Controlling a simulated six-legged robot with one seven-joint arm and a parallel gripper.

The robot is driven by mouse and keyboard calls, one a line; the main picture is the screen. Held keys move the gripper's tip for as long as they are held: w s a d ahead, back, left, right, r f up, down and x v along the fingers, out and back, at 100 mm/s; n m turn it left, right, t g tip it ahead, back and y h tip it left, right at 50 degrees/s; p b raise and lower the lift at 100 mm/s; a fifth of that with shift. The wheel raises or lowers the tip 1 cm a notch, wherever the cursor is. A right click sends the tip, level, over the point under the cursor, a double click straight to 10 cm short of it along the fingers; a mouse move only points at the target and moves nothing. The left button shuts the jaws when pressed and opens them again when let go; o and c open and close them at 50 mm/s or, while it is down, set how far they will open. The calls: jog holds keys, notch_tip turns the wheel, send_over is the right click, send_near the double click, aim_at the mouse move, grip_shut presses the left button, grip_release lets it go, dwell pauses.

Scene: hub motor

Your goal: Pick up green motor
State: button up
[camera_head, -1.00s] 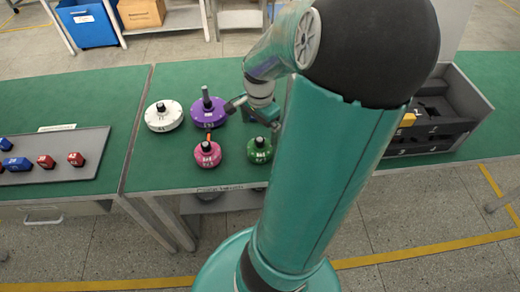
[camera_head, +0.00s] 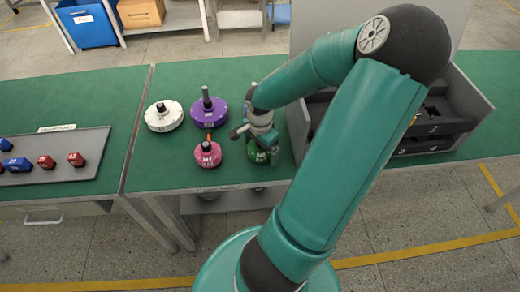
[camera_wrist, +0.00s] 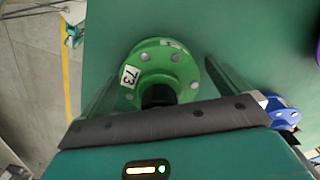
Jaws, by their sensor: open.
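The green motor (camera_head: 257,155) stands on the green table near its front edge, partly hidden by my gripper (camera_head: 262,142) in the head view. In the wrist view the green motor (camera_wrist: 176,62) is a round green disc with a "73" label and a dark shaft pointing toward the camera. My gripper (camera_wrist: 160,62) is open, with one finger on each side of the motor. The motor lies between the fingers in the picture; I cannot tell how much height is left or whether they touch it.
A pink motor (camera_head: 207,154) stands just left of the green one. A purple motor (camera_head: 208,112) and a white motor (camera_head: 163,117) stand behind. A grey tray (camera_head: 50,170) with red and blue parts lies left. A dark compartment box (camera_head: 440,128) stands right.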

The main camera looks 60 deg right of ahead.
jog(key=shift+f, duration=0.2)
jog(key=c, duration=1.6)
jog(key=shift+r, duration=0.1)
